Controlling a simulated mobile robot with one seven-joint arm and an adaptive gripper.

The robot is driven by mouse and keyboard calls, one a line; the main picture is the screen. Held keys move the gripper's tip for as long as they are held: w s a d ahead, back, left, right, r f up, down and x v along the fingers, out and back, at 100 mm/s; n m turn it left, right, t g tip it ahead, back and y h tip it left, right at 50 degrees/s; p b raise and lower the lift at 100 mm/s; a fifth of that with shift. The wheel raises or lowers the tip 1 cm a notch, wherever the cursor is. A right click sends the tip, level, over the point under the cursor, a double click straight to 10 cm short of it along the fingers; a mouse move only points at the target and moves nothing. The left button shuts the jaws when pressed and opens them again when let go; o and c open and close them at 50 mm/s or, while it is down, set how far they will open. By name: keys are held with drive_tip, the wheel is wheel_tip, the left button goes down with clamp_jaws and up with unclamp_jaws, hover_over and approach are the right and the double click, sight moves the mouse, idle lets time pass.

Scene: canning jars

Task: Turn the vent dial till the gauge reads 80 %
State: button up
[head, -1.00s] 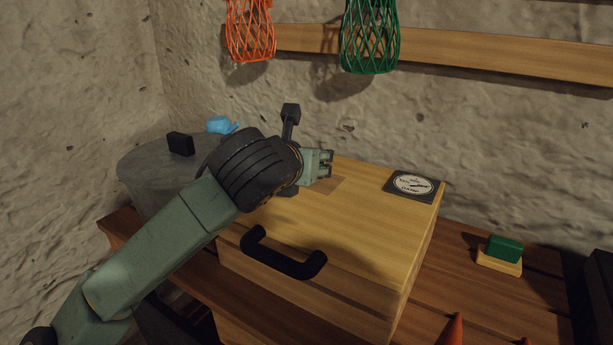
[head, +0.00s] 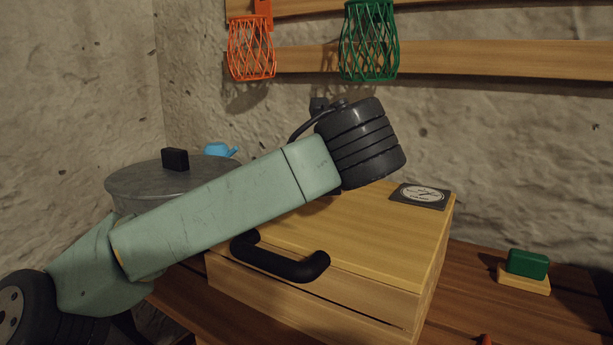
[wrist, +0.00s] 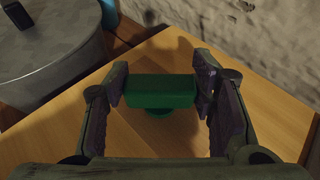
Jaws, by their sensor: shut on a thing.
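The vent dial has a green bar-shaped handle (wrist: 160,92) on a round green stem, on top of a wooden box. It shows in the wrist view; in the head view my arm hides it. My gripper (wrist: 162,84) is shut on the handle, with one finger at each end of the bar. The gauge (head: 420,195), a dark square plate with a white round face, lies on the right back part of the box top (head: 390,240). Its needle is too small to read surely.
A grey lidded pot (head: 130,185) stands left of the box, with a blue object (head: 220,149) behind it. A black handle (head: 280,262) is on the box front. A green block on a wooden base (head: 527,263) sits to the right. Orange (head: 251,50) and green (head: 370,45) nets hang above.

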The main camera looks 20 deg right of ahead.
drive_tip(key=o, duration=1.2)
drive_tip(key=shift+c, duration=0.2)
drive_tip(key=v, duration=1.2)
